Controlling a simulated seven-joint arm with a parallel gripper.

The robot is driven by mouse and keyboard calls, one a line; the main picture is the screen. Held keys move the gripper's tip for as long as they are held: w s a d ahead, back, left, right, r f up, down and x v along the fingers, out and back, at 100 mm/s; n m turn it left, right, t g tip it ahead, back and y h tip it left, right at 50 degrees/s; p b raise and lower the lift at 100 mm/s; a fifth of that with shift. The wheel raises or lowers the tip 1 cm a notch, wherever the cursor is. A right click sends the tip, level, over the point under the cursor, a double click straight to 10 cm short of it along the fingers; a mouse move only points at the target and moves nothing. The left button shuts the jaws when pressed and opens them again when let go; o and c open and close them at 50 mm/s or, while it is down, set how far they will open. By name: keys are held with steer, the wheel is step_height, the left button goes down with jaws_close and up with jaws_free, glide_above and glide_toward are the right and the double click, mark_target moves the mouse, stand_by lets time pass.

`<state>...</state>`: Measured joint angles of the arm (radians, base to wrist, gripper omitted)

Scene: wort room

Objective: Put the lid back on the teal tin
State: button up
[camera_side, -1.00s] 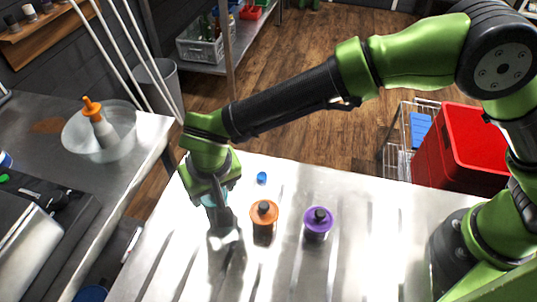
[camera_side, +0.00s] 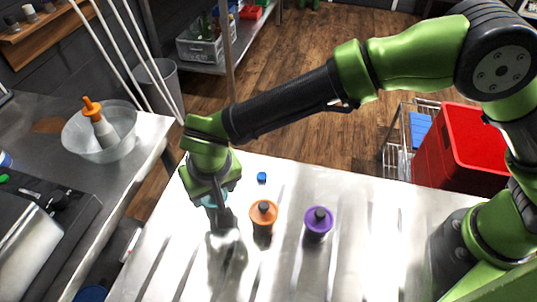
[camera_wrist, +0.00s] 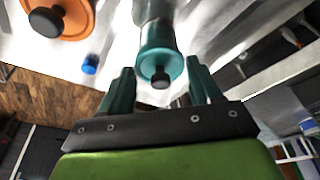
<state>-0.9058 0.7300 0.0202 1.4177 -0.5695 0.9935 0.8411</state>
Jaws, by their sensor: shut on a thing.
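The teal lid (camera_wrist: 174,64), with a black knob, is between the two fingers of my gripper (camera_wrist: 163,86) in the wrist view. It lines up with the teal tin (camera_wrist: 156,36) beyond it. I cannot tell whether the lid is seated on the tin or slightly above it. In the side view my gripper (camera_side: 216,196) is shut on the lid, pointing down near the table's left part. My fingers and wrist hide much of the lid and tin there.
An orange-lidded tin (camera_side: 263,212) stands close right of my gripper, with a purple-lidded tin (camera_side: 318,220) further right. A small blue object (camera_side: 262,177) lies behind the orange one. The metal table (camera_side: 370,235) is clear right of the purple tin.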

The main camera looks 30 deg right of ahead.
stand_by(0.3)
steer(key=o, duration=1.1)
steer(key=shift+o, duration=0.7)
steer(key=shift+r, duration=0.1)
steer(key=shift+r, duration=3.4)
jaws_close()
